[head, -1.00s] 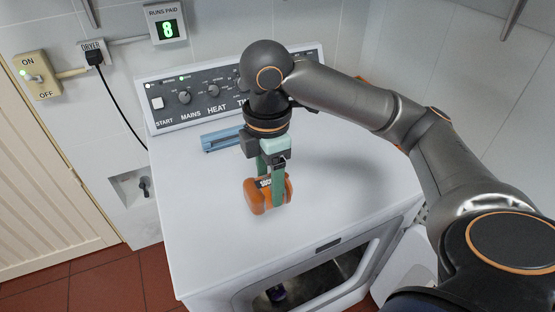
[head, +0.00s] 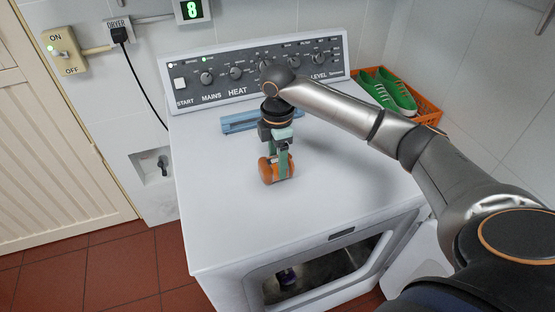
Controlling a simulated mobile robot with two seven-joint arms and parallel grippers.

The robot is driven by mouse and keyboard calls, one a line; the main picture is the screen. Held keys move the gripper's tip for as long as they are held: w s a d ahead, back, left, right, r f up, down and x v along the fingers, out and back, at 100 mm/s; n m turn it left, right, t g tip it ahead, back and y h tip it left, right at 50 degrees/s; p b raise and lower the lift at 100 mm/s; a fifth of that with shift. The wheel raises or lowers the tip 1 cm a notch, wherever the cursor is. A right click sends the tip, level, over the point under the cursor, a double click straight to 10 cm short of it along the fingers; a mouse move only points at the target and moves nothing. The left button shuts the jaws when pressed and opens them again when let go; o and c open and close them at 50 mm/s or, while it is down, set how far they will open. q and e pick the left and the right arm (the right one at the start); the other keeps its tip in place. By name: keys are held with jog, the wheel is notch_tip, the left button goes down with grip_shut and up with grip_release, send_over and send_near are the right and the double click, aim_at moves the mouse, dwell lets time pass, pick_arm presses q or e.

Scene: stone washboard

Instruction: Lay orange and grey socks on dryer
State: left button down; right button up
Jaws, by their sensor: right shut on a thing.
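An orange rolled bundle that looks like the socks (head: 266,171) is between the green-tipped fingers of my right gripper (head: 283,170). The gripper points down and is shut on the bundle, with the fingers covering part of it. The bundle is at or just above the white top of the dryer (head: 225,215); I cannot tell if it touches. Any grey on it is hard to make out. My left gripper is not in view.
A blue object (head: 238,123) lies on the dryer top behind the gripper, near the control panel (head: 215,75). An orange crate (head: 428,112) with green shoes (head: 398,92) stands behind at the right. The dryer's front opening (head: 325,275) shows something dark inside. The front top is clear.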

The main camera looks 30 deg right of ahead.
aim_at(277, 160)
jog(key=shift+f, duration=0.35)
jog(key=shift+f, duration=0.1)
jog(key=o, duration=1.4)
jog(key=shift+c, duration=0.2)
notch_tip(277, 160, up, 12)
